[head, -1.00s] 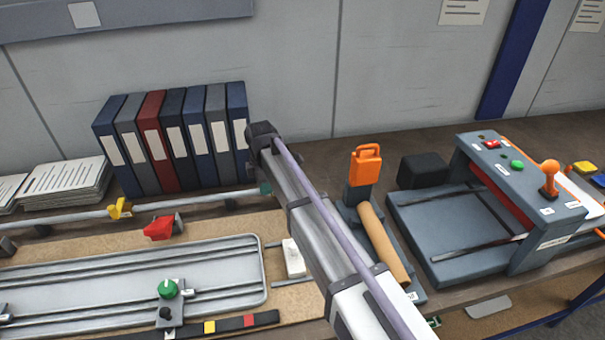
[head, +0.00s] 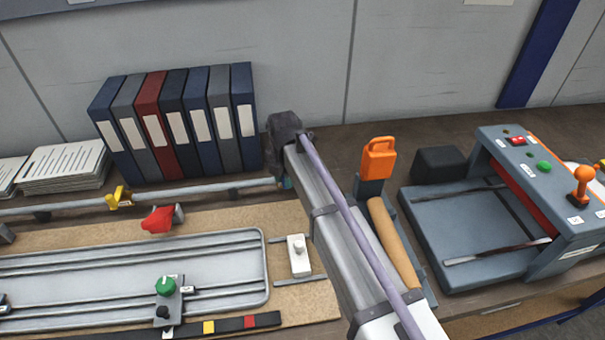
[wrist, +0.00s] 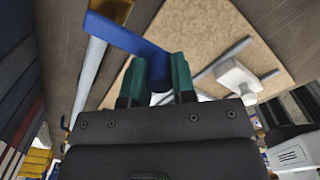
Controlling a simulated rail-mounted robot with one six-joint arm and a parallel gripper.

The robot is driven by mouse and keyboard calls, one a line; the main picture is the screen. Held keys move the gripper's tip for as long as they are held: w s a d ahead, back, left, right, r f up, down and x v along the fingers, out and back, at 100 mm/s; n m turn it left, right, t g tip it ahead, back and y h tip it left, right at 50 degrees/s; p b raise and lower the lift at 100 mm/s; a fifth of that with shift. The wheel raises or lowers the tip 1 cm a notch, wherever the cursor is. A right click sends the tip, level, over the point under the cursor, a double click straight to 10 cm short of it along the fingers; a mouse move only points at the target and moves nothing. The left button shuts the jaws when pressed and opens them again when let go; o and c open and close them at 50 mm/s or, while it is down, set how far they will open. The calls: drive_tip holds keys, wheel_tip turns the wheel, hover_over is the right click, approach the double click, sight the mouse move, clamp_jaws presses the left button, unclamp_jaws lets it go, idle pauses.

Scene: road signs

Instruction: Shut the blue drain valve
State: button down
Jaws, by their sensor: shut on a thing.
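The blue drain valve shows in the wrist view as a flat blue lever (wrist: 128,34) on a pale pipe (wrist: 90,75). The lever stands out from the pipe at an angle, across its line. My gripper (wrist: 159,72) has green fingertips shut on the lever's outer end, one on each side. In the head view my arm hides the valve; only a bit of teal fingertip (head: 286,183) shows at the right end of the visible pipe (head: 225,186).
A yellow valve handle (head: 119,198) and a red one (head: 160,219) lie left along the pipe. A white block with a knob (head: 299,256) stands close to my arm. Binders (head: 180,125) stand behind the pipe. An orange-handled tool (head: 378,158) is right of my arm.

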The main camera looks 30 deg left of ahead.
idle(0.3)
drive_tip(key=c, duration=0.9)
unclamp_jaws()
wheel_tip(320, 180, up, 11)
drive_tip(key=p, duration=1)
drive_tip(key=shift+f+p, duration=0.1)
drive_tip(key=shift+p, duration=0.3)
